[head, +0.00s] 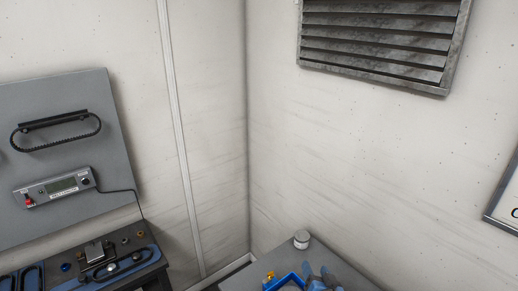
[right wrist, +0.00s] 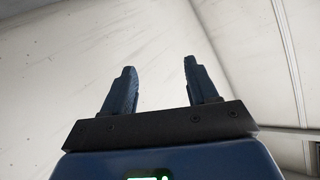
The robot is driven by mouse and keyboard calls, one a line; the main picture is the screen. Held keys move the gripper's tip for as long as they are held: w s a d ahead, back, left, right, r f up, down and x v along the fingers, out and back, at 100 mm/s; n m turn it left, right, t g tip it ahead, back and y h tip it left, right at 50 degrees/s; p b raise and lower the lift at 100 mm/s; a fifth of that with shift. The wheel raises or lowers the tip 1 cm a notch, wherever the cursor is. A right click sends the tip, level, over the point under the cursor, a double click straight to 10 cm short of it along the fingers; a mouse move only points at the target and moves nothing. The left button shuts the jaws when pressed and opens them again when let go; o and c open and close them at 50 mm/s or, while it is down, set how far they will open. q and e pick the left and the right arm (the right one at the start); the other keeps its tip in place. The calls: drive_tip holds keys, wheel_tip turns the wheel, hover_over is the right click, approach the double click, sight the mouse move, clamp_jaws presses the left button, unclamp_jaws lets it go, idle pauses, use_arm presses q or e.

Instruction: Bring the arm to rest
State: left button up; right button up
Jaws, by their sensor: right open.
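My right gripper (head: 319,274) shows at the bottom edge of the head view, in front of a grey table top. In the right wrist view its two dark blue fingers (right wrist: 158,84) stand well apart with nothing between them. Behind them is only a pale, scuffed surface with a seam. My left gripper is in neither view. Most of my right arm is outside the head view.
At left are a bench with fixtures (head: 105,266) and a grey panel (head: 55,95). A louvred vent (head: 380,42) is high on the wall.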

drive_tip(key=s+d+n+t+b, duration=0.1)
drive_tip(key=s+d+b, duration=0.1)
drive_tip(key=s, duration=1.3)
drive_tip(key=s+d+f+n+t+h+b, duration=0.1)
drive_tip(key=s+d+n+b, duration=0.1)
drive_tip(key=s, duration=1.4)
drive_tip(key=shift+s+d+n+t+b, duration=0.2)
drive_tip(key=shift+s+n+t+b, duration=0.1)
drive_tip(key=shift+t+b, duration=0.15)
drive_tip(key=shift+w, duration=0.1)
